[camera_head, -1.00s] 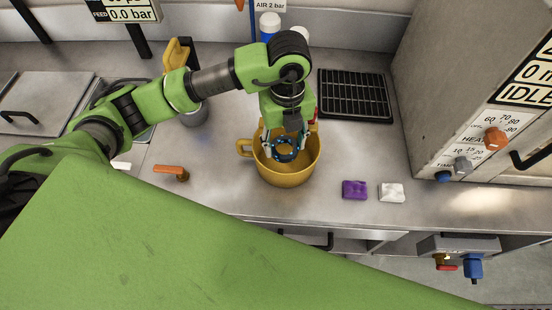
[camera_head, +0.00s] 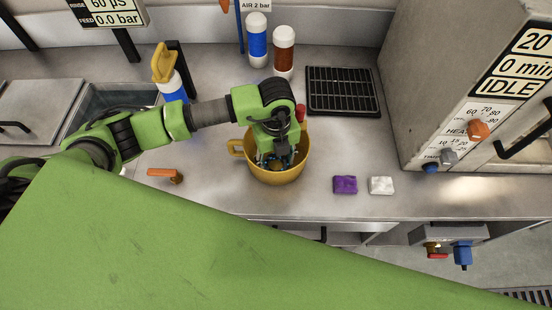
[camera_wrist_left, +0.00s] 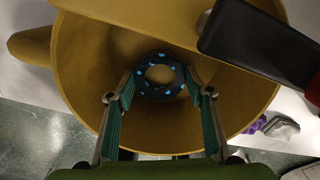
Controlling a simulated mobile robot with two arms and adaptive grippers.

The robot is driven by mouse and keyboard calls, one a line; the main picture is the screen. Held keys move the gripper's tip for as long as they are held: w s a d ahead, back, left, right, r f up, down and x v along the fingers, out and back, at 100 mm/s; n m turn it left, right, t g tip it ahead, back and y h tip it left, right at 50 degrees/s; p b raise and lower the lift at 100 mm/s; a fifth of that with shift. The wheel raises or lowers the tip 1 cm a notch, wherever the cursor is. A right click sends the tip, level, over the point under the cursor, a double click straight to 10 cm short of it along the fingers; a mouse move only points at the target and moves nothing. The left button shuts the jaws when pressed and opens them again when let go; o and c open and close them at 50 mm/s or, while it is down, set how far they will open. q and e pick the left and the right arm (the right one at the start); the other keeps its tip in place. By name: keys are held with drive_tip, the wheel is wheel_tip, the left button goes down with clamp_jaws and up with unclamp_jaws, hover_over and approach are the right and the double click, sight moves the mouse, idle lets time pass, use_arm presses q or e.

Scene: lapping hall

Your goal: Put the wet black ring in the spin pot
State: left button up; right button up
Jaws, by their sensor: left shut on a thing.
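The spin pot is the yellow pot with a side handle (camera_head: 300,168) on the steel counter, and it fills much of the left wrist view (camera_wrist_left: 80,60). The black ring (camera_wrist_left: 159,92) is dark with bright blue wet spots and lies between my fingertips, inside the pot's mouth. My left gripper (camera_head: 275,160) reaches down into the pot and is shut on the ring. In the head view the arm and fingers hide most of the ring. I cannot tell whether the ring touches the pot's floor. My right gripper is not in view.
A purple block (camera_head: 345,185) and a white block (camera_head: 381,186) lie right of the pot. A black rack (camera_head: 343,91) and two bottles (camera_head: 257,40) stand behind. An orange-handled item (camera_head: 164,173) lies left. The heater cabinet (camera_head: 425,90) bounds the right side.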

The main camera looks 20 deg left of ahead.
sight(276, 166)
use_arm(q)
drive_tip(key=o, duration=0.9)
drive_tip(key=shift+f, duration=0.1)
drive_tip(key=shift+r, duration=0.35)
drive_tip(key=shift+r+b, duration=1.25)
drive_tip(key=shift+r, duration=4.6)
